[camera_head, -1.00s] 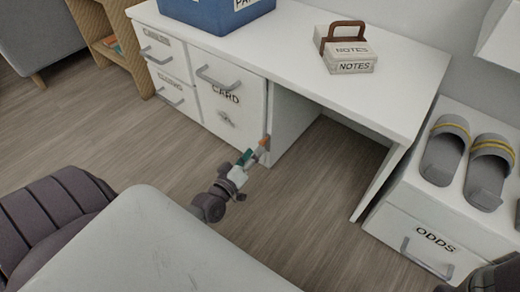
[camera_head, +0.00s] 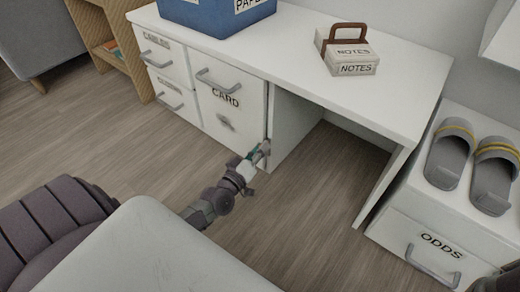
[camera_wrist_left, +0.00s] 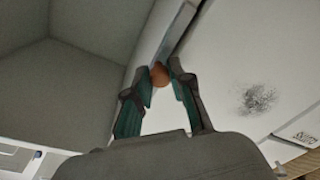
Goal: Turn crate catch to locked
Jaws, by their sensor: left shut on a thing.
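The catch (camera_wrist_left: 159,74) is a small orange-brown piece at the edge of the white front, seen in the left wrist view. My left gripper (camera_wrist_left: 158,76) has its two green-and-grey fingers on either side of it and is shut on it. In the head view my left gripper (camera_head: 262,150) reaches the right edge of the crate front labelled CARD (camera_head: 248,103) and mostly hides the catch. The catch's exact angle cannot be told. My right gripper is not in view; only a dark piece of my arm shows at the lower right corner.
The white desk (camera_head: 310,60) carries a blue bin (camera_head: 215,18) and a NOTES box (camera_head: 350,62) with a brown handle. The kneehole right of the CARD front is empty. An ODDS drawer unit (camera_head: 400,232) with grey slippers (camera_head: 449,150) stands at right. Wooden floor lies clear between.

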